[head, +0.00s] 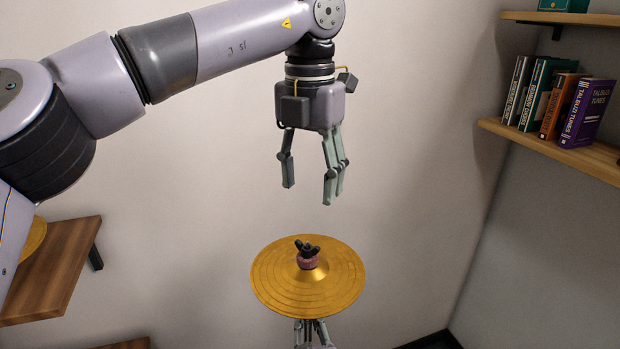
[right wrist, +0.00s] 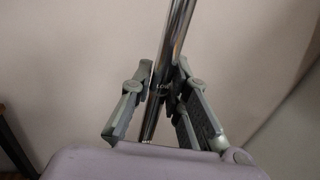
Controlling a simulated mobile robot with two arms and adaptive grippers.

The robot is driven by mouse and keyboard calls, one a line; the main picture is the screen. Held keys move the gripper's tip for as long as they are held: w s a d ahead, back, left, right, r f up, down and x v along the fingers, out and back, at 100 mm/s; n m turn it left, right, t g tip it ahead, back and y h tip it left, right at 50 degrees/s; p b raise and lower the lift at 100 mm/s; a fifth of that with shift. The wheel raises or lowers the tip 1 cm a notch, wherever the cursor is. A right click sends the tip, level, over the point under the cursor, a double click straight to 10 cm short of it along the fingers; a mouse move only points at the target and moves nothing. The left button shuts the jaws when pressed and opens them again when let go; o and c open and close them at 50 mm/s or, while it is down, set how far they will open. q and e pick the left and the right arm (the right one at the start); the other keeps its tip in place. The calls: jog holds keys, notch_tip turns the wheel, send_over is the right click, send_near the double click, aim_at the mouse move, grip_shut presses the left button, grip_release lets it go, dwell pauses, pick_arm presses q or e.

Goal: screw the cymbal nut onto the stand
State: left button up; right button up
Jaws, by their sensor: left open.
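A gold cymbal (head: 275,290) lies roughly level on the stand, in the lower middle of the head view. A dark red felt washer (head: 308,262) sits at its centre. The black winged cymbal nut (head: 307,248) is on top of the felt; I cannot tell how far it is threaded. My left gripper (head: 311,190) is open and empty, pointing down above the nut with a clear gap. My right gripper (right wrist: 166,78) has its fingers on both sides of the chrome stand pole (right wrist: 178,38) and appears closed on it. In the head view its fingers show partly below the cymbal.
A wooden shelf (head: 560,150) with several books (head: 585,112) is on the right wall. A wooden shelf (head: 50,275) at the left carries another gold disc (head: 36,237), partly hidden by my arm. The space around the cymbal is clear.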

jog(key=o, duration=0.4)
jog(key=shift+f, duration=0.1)
jog(key=shift+s, duration=0.1)
jog(key=s, duration=0.4)
jog(key=s+d, duration=0.1)
jog(key=s, duration=0.6)
jog(key=shift+s+d, duration=0.2)
jog(key=shift+s, duration=0.2)
